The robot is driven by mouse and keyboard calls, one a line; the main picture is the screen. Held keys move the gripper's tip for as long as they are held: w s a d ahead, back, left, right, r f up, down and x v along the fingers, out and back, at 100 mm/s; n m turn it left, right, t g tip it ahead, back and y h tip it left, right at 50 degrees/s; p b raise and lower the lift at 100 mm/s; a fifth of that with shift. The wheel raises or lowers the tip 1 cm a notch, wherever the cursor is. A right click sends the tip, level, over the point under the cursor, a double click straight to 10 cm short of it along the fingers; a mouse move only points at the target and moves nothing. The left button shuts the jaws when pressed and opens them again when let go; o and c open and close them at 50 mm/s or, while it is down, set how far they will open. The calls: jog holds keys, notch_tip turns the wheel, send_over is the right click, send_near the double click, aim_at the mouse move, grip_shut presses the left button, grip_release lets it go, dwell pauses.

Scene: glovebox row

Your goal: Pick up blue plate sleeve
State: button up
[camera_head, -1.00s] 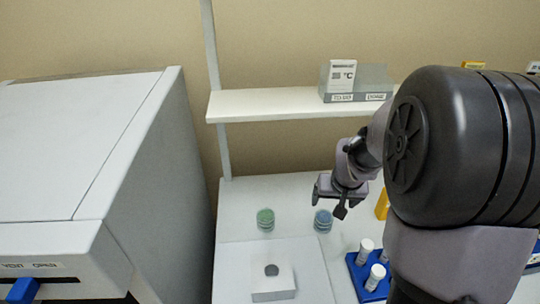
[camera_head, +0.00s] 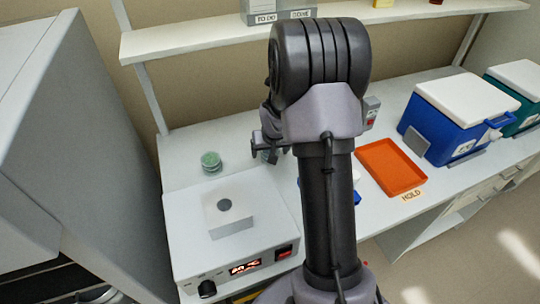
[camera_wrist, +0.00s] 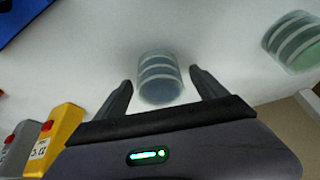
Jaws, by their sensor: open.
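The blue plate sleeve (camera_wrist: 160,78) is a short stack of clear, blue-tinted dishes. In the wrist view it stands just beyond and between the fingertips of my open gripper (camera_wrist: 160,90), with a gap on both sides. In the head view the blue sleeve (camera_head: 270,156) is mostly hidden behind my gripper (camera_head: 268,146) and arm. A green plate sleeve (camera_head: 211,162) stands to its left on the bench; it also shows at the upper right of the wrist view (camera_wrist: 295,42).
A white heater box (camera_head: 225,262) with a block (camera_head: 231,213) stands in front. An orange tray (camera_head: 391,167) and blue cooler (camera_head: 455,115) are to the right. Yellow (camera_wrist: 55,135) and grey items sit at the wrist view's lower left. A shelf (camera_head: 200,40) hangs behind.

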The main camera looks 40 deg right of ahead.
jog(key=shift+c, duration=0.4)
jog(key=c, duration=1.5)
